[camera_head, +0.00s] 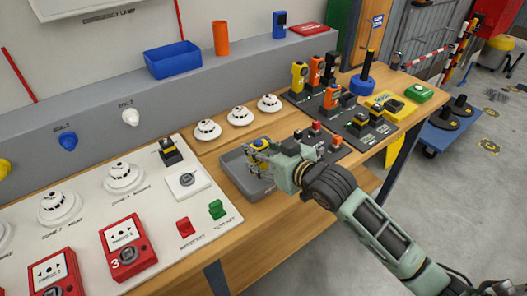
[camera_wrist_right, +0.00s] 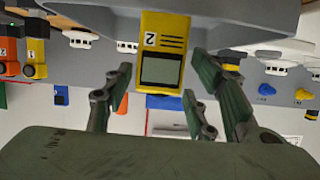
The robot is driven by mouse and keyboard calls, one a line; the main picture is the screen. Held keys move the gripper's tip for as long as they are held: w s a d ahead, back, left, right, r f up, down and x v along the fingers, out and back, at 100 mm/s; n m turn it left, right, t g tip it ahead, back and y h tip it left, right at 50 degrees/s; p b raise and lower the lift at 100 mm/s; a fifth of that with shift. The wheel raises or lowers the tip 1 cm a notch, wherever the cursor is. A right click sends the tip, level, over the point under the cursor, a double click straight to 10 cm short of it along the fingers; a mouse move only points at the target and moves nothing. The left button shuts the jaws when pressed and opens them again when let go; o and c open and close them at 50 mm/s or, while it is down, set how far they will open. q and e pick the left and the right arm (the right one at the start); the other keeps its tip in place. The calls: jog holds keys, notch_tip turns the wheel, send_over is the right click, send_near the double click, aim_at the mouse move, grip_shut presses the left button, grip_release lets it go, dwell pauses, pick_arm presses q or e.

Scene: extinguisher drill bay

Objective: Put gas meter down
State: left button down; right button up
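A yellow gas meter marked 2, with a dark screen, shows in the right wrist view (camera_wrist_right: 163,55). In the head view it is mostly hidden by my right gripper (camera_head: 258,152), at the grey tray (camera_head: 232,168) on the wooden bench. A narrow gap shows between the meter and the left finger. Whether the meter's base touches the tray is hidden. My left gripper is not in view.
A white panel (camera_head: 80,250) with detectors and red call points lies left of the tray. Black charging docks (camera_head: 362,130), some holding orange and yellow meters, stand to its right. White round detectors (camera_head: 240,116) sit behind it. A blue bin (camera_head: 172,60) is on the ledge.

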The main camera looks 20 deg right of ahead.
jog(key=shift+o, duration=0.5)
jog(key=shift+r, duration=0.2)
jog(key=b+v, duration=0.1)
jog(key=v, duration=1.1)
jog(key=shift+f, duration=0.15)
